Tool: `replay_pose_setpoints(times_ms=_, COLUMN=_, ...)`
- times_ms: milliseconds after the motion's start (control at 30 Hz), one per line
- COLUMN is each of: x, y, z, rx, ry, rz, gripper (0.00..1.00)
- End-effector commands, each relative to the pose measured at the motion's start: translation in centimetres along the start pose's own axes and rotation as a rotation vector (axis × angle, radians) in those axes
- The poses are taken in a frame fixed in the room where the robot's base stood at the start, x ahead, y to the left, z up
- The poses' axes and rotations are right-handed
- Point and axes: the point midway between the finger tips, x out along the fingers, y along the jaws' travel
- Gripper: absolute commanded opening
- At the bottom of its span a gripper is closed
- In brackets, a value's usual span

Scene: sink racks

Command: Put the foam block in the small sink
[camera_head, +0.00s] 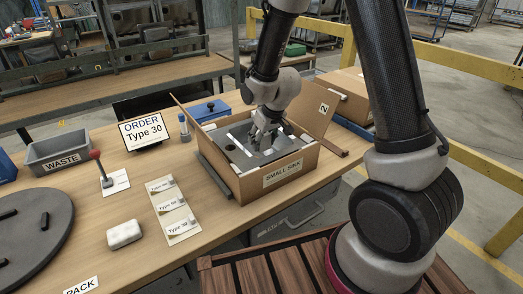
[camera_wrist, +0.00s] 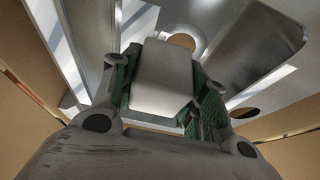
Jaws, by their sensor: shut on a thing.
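An open cardboard box (camera_head: 245,186) labelled SMALL SINK stands on the table, with a grey metal sink (camera_head: 238,157) and white strips inside. My gripper (camera_head: 262,138) is low over the sink, inside the box's outline. In the wrist view my gripper (camera_wrist: 163,85) is shut on a pale foam block (camera_wrist: 161,80), held between its green pads. The sink's metal basin (camera_wrist: 265,45) and a round hole show beyond the block. I cannot tell whether the block touches the sink. The held block is mostly hidden in the head view.
A similar white block (camera_head: 124,234) lies on the table at the front left. A grey WASTE bin (camera_head: 58,150), an order sign (camera_head: 145,131), a red-knobbed lever (camera_head: 101,168) and a card of Type 30 labels (camera_head: 173,210) stand or lie left of the box. Raised cardboard flaps (camera_head: 312,113) flank the box.

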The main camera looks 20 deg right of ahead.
Motion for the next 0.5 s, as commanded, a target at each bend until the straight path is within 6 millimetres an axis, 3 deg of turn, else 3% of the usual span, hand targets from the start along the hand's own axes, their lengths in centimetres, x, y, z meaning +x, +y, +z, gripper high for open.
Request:
replay_pose_setpoints(times_ms=267, x=3.6, y=0.1, z=1.6, rx=0.000, ry=-0.003, rz=0.002, gripper=0.31)
replay_pose_setpoints(times_ms=500, x=4.0, y=0.0, z=1.6, rx=0.000, ry=0.001, rz=0.001, gripper=0.31)
